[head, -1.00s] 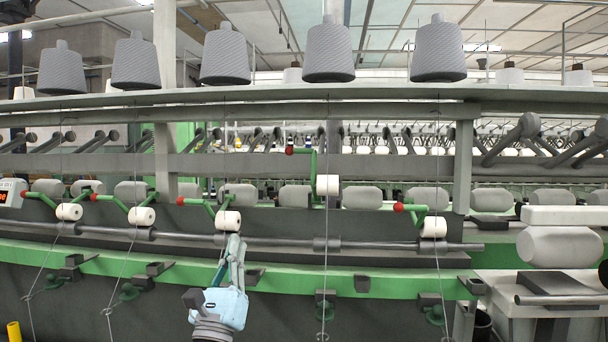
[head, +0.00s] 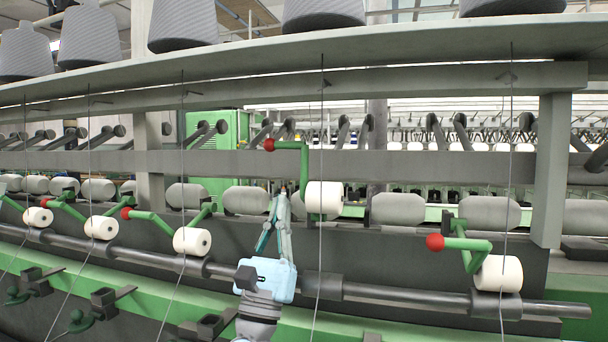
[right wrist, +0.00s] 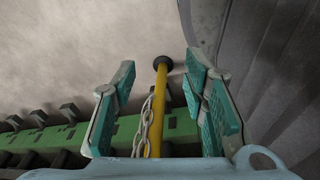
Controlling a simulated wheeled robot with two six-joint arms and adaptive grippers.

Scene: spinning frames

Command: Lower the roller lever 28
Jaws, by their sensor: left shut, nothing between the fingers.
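One roller lever (head: 305,165) stands raised near the middle of the head view. It is a green bent arm with a red knob (head: 269,145) at its left end and a white roller (head: 323,198) at its foot, above the grey shaft. No number is readable on it. My left gripper (head: 282,192) is shut and empty, fingers pointing up, just left of the white roller and below the red knob. I cannot tell whether it touches the lever. My right gripper (right wrist: 160,72) shows only in the right wrist view, with its fingers apart and nothing held.
Other levers with red knobs (head: 435,242) lie low on both sides, their rollers (head: 498,273) by the grey shaft (head: 390,295). Thin threads hang down in front. A shelf (head: 420,45) with grey cones runs above. The right wrist view shows a yellow post (right wrist: 158,110) and a chain.

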